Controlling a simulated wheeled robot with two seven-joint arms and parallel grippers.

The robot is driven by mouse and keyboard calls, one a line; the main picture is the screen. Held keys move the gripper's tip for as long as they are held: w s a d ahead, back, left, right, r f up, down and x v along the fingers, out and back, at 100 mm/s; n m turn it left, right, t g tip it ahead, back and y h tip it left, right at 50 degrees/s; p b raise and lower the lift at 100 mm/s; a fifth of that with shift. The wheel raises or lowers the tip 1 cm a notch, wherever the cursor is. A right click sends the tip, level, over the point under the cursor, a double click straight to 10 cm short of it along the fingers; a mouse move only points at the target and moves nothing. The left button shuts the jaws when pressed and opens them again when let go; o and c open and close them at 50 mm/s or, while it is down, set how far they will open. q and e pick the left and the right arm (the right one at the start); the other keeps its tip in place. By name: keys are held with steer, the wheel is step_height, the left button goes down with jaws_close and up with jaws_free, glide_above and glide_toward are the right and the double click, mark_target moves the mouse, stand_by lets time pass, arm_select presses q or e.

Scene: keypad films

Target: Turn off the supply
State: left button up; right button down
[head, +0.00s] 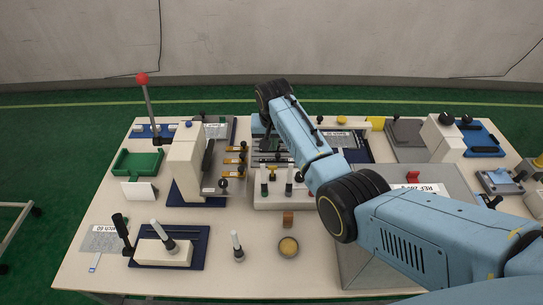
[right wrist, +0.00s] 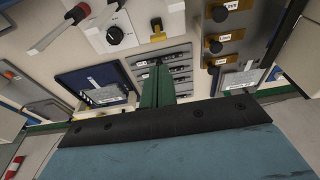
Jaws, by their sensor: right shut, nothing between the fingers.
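No readable label in either view marks which device is the supply. My right arm comes in from the right in the head view, and its gripper (head: 264,128) points down over the back middle of the table. In the right wrist view its green fingers (right wrist: 158,86) are shut and empty, in front of a grey panel (right wrist: 178,60) with several dark slots or switches. I cannot tell whether they touch it. A white box with a round black knob (right wrist: 115,36) stands beside the panel. Orange modules with black knobs (right wrist: 222,45) are on its other side. My left gripper is not in view.
A tall beige unit (head: 185,165) and a red-ball lever (head: 143,80) stand at the left. A green tray (head: 137,163) is at the far left. My forearm hides part of the right side.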

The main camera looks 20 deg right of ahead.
steer(key=b, duration=0.4)
glide_above(273, 172)
steer(key=w, duration=0.2)
steer(key=x, duration=0.2)
steer(key=s+x, duration=0.1)
steer(key=x, duration=0.2)
steer(key=s+x, duration=0.1)
steer(key=x, duration=0.2)
steer(key=shift+f, duration=0.4)
steer(key=shift+x, duration=0.75)
